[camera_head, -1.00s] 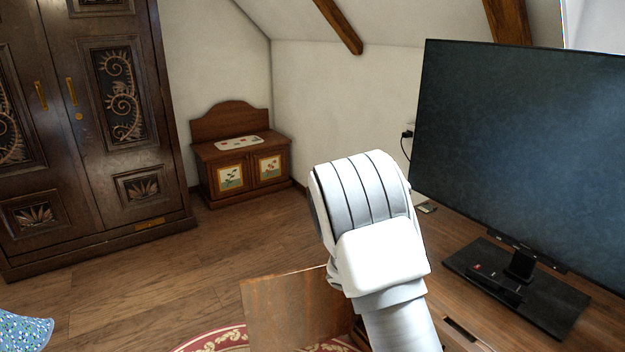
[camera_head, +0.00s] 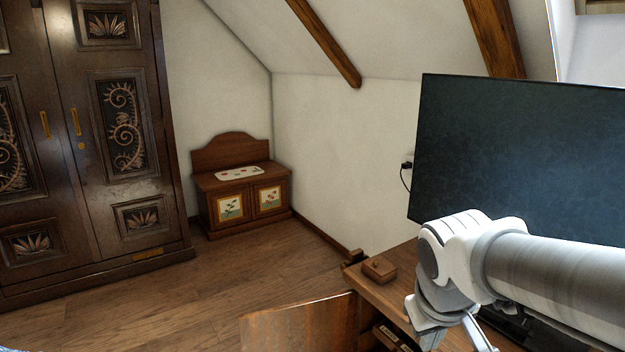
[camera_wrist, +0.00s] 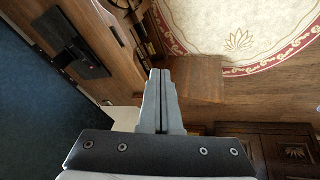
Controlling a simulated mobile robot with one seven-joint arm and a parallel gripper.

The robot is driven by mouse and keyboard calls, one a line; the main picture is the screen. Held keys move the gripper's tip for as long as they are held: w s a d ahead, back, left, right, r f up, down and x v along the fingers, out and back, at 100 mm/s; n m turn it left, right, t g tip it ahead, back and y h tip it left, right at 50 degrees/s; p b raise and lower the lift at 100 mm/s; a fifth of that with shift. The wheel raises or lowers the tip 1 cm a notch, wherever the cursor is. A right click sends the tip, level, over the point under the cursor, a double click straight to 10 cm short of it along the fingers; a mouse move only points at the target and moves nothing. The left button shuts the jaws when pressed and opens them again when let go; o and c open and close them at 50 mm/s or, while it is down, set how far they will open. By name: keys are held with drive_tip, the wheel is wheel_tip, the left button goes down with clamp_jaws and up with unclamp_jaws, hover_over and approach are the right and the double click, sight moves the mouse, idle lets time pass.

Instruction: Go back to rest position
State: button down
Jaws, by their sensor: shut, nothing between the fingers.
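My gripper (camera_wrist: 161,100) shows in the wrist view with its two grey fingers pressed together and nothing between them. In the wrist view the fingers hang over the wooden furniture and the floor, apart from anything.
A large dark screen (camera_head: 515,150) stands on the wooden desk (camera_head: 400,290), close behind my arm. A small wooden box (camera_head: 379,269) is on the desk's far corner. An open wooden door panel (camera_head: 300,325) juts out left of the desk. A carved wardrobe (camera_head: 90,140) and a small painted chest (camera_head: 240,195) stand at the back. The floor between is clear.

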drive_tip(key=s+a+r+m+t+y, duration=0.2)
drive_tip(key=s+a+r, duration=0.1)
drive_tip(key=s, duration=0.6)
wheel_tip(320, 180, up, 18)
drive_tip(key=p, duration=1.7)
drive_tip(key=shift+w+a+f+p, duration=0.15)
drive_tip(key=shift+f+p, duration=0.05)
drive_tip(key=shift+p, duration=0.2)
